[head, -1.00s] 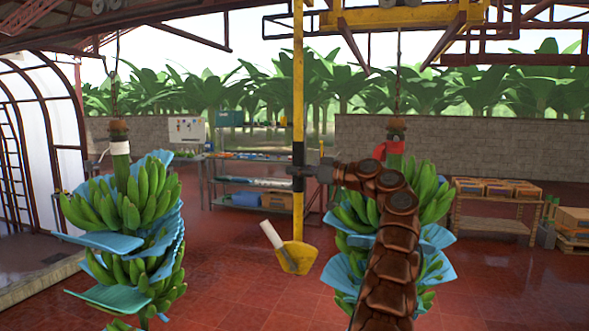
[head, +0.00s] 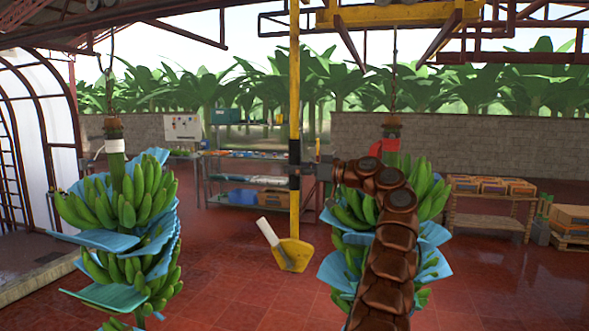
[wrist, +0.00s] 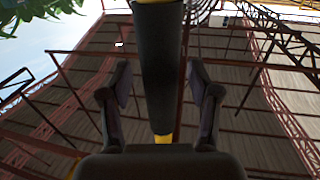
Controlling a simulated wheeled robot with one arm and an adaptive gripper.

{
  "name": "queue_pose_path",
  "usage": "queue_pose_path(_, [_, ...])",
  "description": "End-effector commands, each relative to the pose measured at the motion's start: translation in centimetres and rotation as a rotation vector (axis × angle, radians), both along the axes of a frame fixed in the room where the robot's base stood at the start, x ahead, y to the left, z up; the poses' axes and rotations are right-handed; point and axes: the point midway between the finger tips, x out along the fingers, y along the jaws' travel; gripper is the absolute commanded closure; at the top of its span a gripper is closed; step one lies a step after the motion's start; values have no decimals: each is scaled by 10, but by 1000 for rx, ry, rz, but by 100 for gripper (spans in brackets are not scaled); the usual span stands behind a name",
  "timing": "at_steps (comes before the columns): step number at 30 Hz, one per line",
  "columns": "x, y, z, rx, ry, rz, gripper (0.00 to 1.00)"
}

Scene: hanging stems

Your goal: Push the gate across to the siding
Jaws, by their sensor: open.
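A yellow pole (head: 294,80) hangs down from the overhead steelwork, with a black sleeve (head: 295,165) partway along it. The yellow gate beam (head: 385,17) is up at the rail, at the top of the head view. My gripper (head: 310,172) is at the height of the black sleeve, on its right side. In the wrist view the black sleeve (wrist: 163,70) stands between the two spread fingers of my gripper (wrist: 158,85), with gaps visible on both sides. My arm hides part of the right banana bunch.
A banana bunch (head: 135,200) with blue sheets hangs at left; another (head: 425,190) hangs behind my arm. A yellow piece with a white handle (head: 293,254) is at the pole's foot. A shelf (head: 255,180) and crate table (head: 490,190) stand behind. Red floor is open between the bunches.

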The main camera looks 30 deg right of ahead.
Motion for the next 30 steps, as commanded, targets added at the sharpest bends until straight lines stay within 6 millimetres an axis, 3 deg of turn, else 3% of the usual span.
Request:
queue_pose_path(18, [-86,-47,1,1,0,-1,38])
queue_pose_path(30, [-97,-54,-1,1,2,1,38])
